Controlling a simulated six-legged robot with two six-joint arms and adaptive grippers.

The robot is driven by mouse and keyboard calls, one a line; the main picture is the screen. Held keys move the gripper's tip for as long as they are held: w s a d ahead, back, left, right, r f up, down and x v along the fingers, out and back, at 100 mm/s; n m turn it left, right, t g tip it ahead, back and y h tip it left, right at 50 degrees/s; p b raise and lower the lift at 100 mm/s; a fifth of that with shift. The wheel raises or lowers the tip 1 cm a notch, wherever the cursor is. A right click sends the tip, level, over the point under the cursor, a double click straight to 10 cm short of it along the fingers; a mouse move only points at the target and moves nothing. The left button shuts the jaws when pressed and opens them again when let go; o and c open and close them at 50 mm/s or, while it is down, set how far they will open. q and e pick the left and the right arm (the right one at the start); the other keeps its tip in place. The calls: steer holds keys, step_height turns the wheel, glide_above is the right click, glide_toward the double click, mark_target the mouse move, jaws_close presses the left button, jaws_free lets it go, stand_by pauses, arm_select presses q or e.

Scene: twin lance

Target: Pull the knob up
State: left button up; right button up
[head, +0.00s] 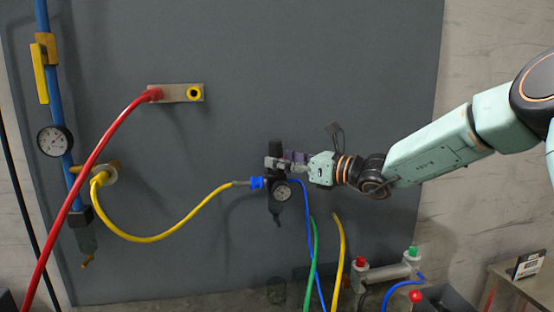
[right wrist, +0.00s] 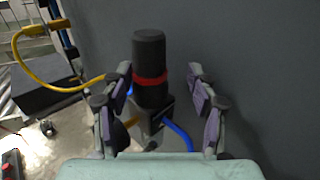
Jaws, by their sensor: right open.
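The knob (right wrist: 149,58) is a black cylinder with a red band around its lower part, on top of a black regulator body (right wrist: 156,117) in the right wrist view. In the head view the regulator's round gauge (head: 282,191) shows below my right gripper (head: 277,161), which covers most of the knob. In the right wrist view my right gripper (right wrist: 161,95) is open, with one finger on each side of the knob and gaps on both sides. I cannot see my left gripper.
A yellow hose (head: 160,238) joins the regulator's left side by a blue connector (head: 257,182). A blue hose (head: 303,215) leaves it and hangs down. Green (head: 314,250) and yellow hose ends rise nearby. The grey panel (head: 340,60) stands behind; its upper middle is clear.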

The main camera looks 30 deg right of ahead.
steer(key=shift+w+a, duration=0.35)
steer(key=shift+s+a+r, duration=0.1)
steer(key=shift+a+r, duration=0.15)
steer(key=shift+a, duration=0.25)
steer(key=shift+s+a+r, duration=0.1)
steer(key=shift+a+r, duration=0.15)
steer(key=shift+a, duration=0.2)
steer(key=shift+w+d+f, duration=0.15)
steer(key=shift+w+d, duration=0.1)
steer(key=shift+d, duration=0.05)
steer(key=shift+w+d+f, duration=0.25)
steer(key=shift+d, duration=0.15)
steer(key=shift+c, duration=1.3)
steer(key=shift+s+a+r, duration=0.3)
steer(key=shift+a, duration=0.2)
steer(key=c, duration=0.4)
steer(key=shift+w+d+f, duration=0.1)
steer(key=shift+d+f, duration=0.05)
steer(key=shift+d, duration=0.05)
steer(key=c, duration=0.4)
jaws_close()
